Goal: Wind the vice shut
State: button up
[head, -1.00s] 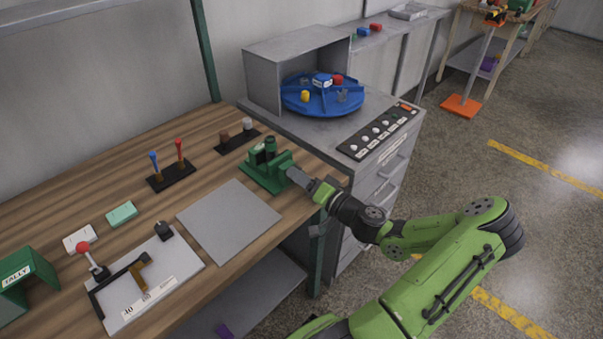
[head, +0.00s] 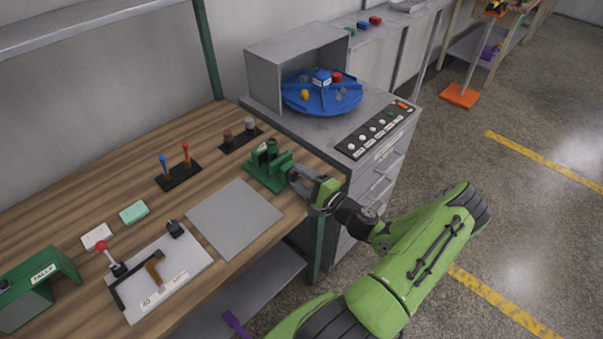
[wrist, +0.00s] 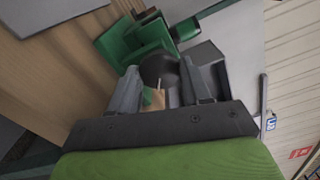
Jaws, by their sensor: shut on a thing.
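The green vice (head: 266,170) stands on the wooden bench near its right end. In the wrist view the green vice (wrist: 135,40) lies just beyond my fingers. A dark round part (wrist: 158,68) sits on its near side, with a small tan piece (wrist: 154,99) in front of it. My gripper (head: 296,176) is at the right side of the vice, shut on what appears to be its handle. In the wrist view my gripper (wrist: 163,92) has a finger on each side of these parts. The fingers hide most of the handle, and the jaw gap is unclear.
A grey plate (head: 234,218) lies in front of the vice. Two-lever block (head: 178,176) and a dark block with knobs (head: 240,136) stand behind. A grey cabinet (head: 370,165) with a button panel (head: 378,131) is close on the right. Open floor lies right of my arm.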

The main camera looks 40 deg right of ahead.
jog(key=m+p, duration=0.2)
jog(key=m, duration=0.2)
jog(key=shift+r+m, duration=0.1)
jog(key=shift+m, duration=0.2)
jog(key=m+p, duration=0.1)
jog(key=m, duration=0.3)
jog(key=shift+m+p, duration=0.3)
jog(key=shift+p, duration=0.05)
jog(key=m+p, duration=0.1)
jog(key=m, duration=0.3)
jog(key=shift+m, duration=0.3)
jog(key=m+p, duration=0.1)
jog(key=m, duration=1)
jog(key=shift+m+p, duration=0.3)
jog(key=shift+m, duration=0.1)
jog(key=m, duration=0.6)
jog(key=shift+p, duration=0.35)
jog(key=shift+m+p, duration=0.35)
jog(key=shift+m, duration=0.75)
jog(key=shift+m+p, duration=1.2)
jog(key=shift+p, duration=0.05)
jog(key=m+p, duration=0.1)
jog(key=p, duration=0.1)
jog(key=shift+r+m+p, duration=0.1)
jog(key=shift+m+p, duration=0.2)
jog(key=shift+p, duration=0.5)
jog(key=shift+f+m, duration=0.2)
jog(key=shift+m, duration=0.2)
